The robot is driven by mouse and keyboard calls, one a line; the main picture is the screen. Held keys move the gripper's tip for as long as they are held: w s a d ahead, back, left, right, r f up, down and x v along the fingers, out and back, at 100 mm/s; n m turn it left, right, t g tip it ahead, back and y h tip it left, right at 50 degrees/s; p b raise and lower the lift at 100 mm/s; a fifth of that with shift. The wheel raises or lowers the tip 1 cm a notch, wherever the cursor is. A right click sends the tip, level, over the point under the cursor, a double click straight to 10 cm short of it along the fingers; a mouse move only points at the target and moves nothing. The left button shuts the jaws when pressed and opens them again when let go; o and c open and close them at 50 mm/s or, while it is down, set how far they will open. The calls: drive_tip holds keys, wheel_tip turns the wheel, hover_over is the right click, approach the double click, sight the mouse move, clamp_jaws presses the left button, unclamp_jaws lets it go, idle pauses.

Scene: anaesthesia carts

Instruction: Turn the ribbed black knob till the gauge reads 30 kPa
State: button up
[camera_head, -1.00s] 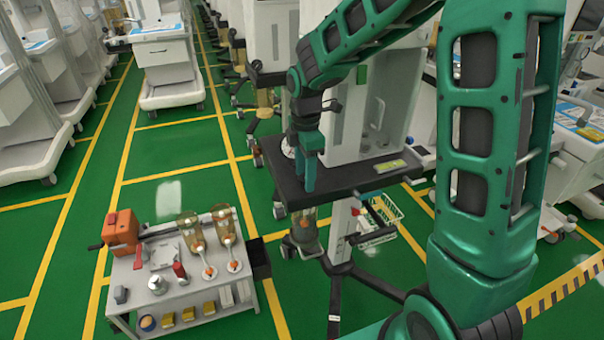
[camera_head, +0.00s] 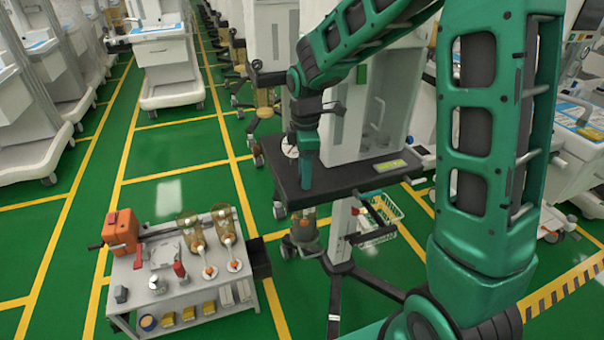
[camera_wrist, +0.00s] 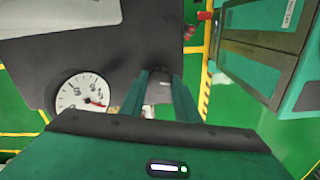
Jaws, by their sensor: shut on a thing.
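The black knob (camera_wrist: 158,92) shows between my fingers in the wrist view; its ribs are too dim to make out. My gripper (camera_wrist: 163,80) is shut on it. The round white gauge (camera_wrist: 82,93) is to the left of my fingers, with a red needle pointing right and slightly down. Its numbers are too small to read. In the head view my gripper (camera_head: 306,183) points down at the dark top (camera_head: 345,181) of a wheeled stand. The gauge (camera_head: 290,151) is partly hidden behind my wrist, and the knob is hidden there.
A white cabinet (camera_head: 365,115) stands just behind the dark top. A green wire basket (camera_head: 383,220) hangs below it. A low white cart (camera_head: 180,290) with bottles and an orange box (camera_head: 121,230) stands at the left. Green floor is clear between the carts.

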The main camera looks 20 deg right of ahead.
drive_tip(key=m, duration=0.7)
drive_tip(key=shift+w+r, duration=0.1)
drive_tip(key=shift+w, duration=0.1)
drive_tip(key=m, duration=0.6)
drive_tip(key=shift+m, duration=0.4)
drive_tip(key=o, duration=1)
drive_tip(key=shift+o, duration=0.2)
wheel_tip(320, 180, up, 11)
drive_tip(key=shift+f, duration=0.2)
